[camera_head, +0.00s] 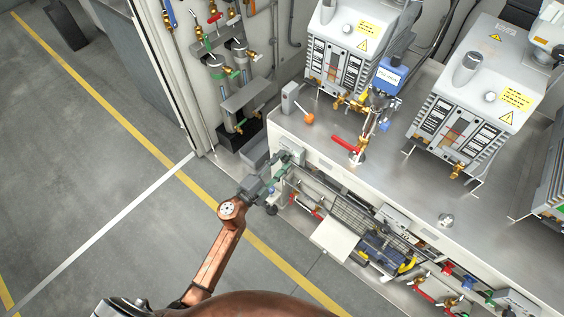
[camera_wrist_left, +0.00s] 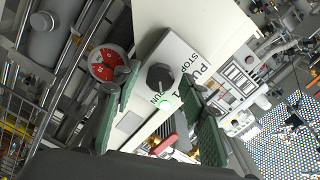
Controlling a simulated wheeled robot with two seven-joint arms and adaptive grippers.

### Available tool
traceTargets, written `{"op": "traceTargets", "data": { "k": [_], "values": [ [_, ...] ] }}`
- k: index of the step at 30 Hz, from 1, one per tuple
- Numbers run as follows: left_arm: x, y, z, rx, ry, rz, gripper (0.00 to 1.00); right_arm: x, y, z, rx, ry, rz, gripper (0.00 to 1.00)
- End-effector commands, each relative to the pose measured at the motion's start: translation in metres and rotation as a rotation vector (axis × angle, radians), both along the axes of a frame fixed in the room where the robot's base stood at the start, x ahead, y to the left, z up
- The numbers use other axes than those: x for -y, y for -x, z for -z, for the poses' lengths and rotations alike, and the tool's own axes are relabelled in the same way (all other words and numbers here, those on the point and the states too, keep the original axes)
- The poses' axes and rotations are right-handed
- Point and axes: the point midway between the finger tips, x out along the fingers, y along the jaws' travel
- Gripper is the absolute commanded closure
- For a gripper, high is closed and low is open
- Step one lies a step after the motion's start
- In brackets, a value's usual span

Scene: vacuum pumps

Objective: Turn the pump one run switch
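The pump one run switch (camera_wrist_left: 160,77) is a black knob on a grey plate marked STOP and RUN, with a lit green spot just below it. In the left wrist view it lies between my left gripper's two green-padded fingers. Gaps show on both sides of the knob, so the fingers are apart from it. In the head view my left gripper (camera_head: 281,170) is at the small switch box (camera_head: 293,157) on the cabinet front, and hides the knob. How far the fingertips are from the plate is unclear. My right gripper is not in view.
A red-and-white round dial (camera_wrist_left: 107,63) is close beside the left finger. A red handle (camera_wrist_left: 164,145) shows below the switch. Pumps (camera_head: 339,50) stand on the bench above. A white panel (camera_head: 335,239) juts out to the right of my arm.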

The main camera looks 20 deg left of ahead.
Motion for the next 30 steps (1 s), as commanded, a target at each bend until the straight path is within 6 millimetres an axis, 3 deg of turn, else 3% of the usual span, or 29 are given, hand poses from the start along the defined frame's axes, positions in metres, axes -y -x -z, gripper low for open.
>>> {"op": "traceTargets", "data": {
  "k": [30],
  "values": [
    [-0.007,0.019,0.000,-0.001,0.003,0.001,0.59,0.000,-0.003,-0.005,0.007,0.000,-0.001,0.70]
  ]
}}
